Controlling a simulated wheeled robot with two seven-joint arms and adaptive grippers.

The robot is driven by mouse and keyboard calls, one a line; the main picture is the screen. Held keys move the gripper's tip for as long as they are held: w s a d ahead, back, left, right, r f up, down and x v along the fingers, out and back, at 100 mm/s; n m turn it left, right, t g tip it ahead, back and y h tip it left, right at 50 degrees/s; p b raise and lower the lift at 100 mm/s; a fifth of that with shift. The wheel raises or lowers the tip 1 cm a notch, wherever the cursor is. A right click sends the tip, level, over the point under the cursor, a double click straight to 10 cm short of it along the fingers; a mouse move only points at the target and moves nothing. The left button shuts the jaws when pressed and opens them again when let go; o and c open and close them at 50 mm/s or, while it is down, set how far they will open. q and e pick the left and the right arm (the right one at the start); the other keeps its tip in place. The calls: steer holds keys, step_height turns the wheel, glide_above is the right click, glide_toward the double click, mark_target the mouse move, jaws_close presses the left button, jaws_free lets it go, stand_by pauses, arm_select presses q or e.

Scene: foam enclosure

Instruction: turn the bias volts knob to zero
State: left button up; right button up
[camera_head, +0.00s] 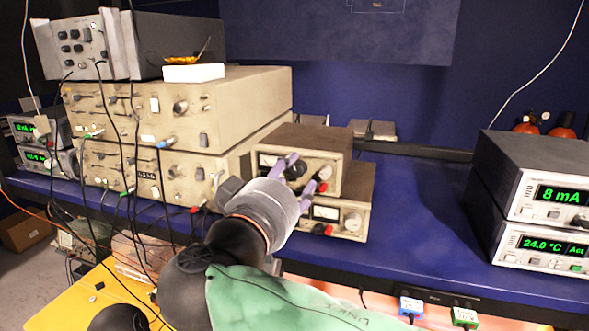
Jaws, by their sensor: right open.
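Two small beige instrument boxes are stacked on the blue bench. The upper box (308,138) has a meter, dark knobs and red parts on its front; the lower box (352,220) has a similar meter. My right gripper (297,178) is open in front of the upper box's panel, its purple fingers spread around a dark knob (297,170). I cannot tell whether the fingers touch the knob. The labels are too small to read, so I cannot confirm which knob is bias volts, nor its setting. My wrist hides part of the lower box. My left gripper is not in view.
Large beige units (240,92) with many cables stand to the left. Black-topped units with green displays (545,165) stand at the right. The blue bench top (425,210) between is clear. A white block (193,73) sits on the large units.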

steer(key=shift+x, duration=0.85)
steer(key=shift+s+a, duration=0.1)
jaws_close()
steer(key=shift+f, duration=0.15)
